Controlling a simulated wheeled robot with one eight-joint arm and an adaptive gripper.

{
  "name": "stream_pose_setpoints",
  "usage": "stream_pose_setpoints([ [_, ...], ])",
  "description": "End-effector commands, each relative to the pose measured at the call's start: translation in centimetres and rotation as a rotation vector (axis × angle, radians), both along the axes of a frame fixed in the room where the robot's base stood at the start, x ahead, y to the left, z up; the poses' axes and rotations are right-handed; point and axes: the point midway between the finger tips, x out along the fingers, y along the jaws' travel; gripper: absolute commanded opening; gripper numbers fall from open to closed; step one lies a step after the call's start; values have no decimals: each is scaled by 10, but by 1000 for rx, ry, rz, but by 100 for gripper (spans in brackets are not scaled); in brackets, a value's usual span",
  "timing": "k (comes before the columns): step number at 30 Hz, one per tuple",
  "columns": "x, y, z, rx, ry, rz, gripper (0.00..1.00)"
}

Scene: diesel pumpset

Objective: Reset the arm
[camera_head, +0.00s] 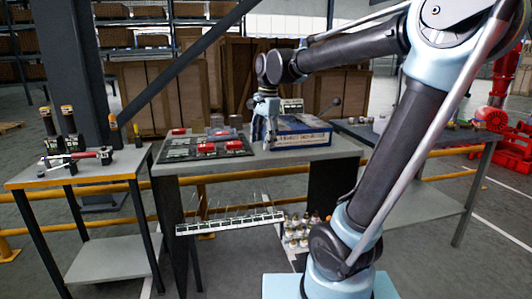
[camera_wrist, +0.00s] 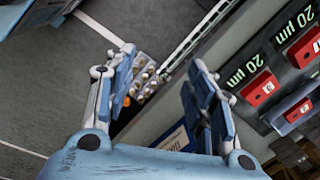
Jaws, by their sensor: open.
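My gripper (camera_head: 268,138) hangs pointing down over the middle workbench (camera_head: 285,158), at the left end of a blue box (camera_head: 305,137). In the wrist view my gripper (camera_wrist: 160,75) has its two fingers spread apart, with nothing held between them. My arm reaches up from the lower right, bends at the top right and extends left to the gripper. Whether the fingertips touch the bench or the box cannot be told.
A dark tray (camera_head: 180,153) with red blocks lies left of the gripper; its "20 µm" labels show in the wrist view. A tool table (camera_head: 75,178) stands left, another bench (camera_head: 425,140) right. Yellow rails (camera_head: 215,177) run behind. Small bottles (camera_head: 296,234) sit below the bench.

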Motion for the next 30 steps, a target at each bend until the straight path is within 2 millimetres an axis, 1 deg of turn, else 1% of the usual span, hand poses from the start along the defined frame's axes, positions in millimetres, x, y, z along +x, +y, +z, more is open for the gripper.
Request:
stream_pose_setpoints([
  [1, -9, -18, -8, -5, -12, 33, 50],
  [6, -40, -67, -36, -30, -56, 186, 50],
  [11, -72, -108, -68, -62, -92, 331, 50],
  [15, -101, -137, -99, -96, -120, 460, 50],
  [17, -113, -149, -113, -110, -130, 513, 50],
  [21, -142, -172, -148, -148, -150, 641, 50],
  [24, -160, -184, -171, -174, -160, 722, 50],
  [27, -173, -192, -189, -194, -165, 786, 50],
  [30, -181, -197, -201, -207, -168, 829, 50],
])
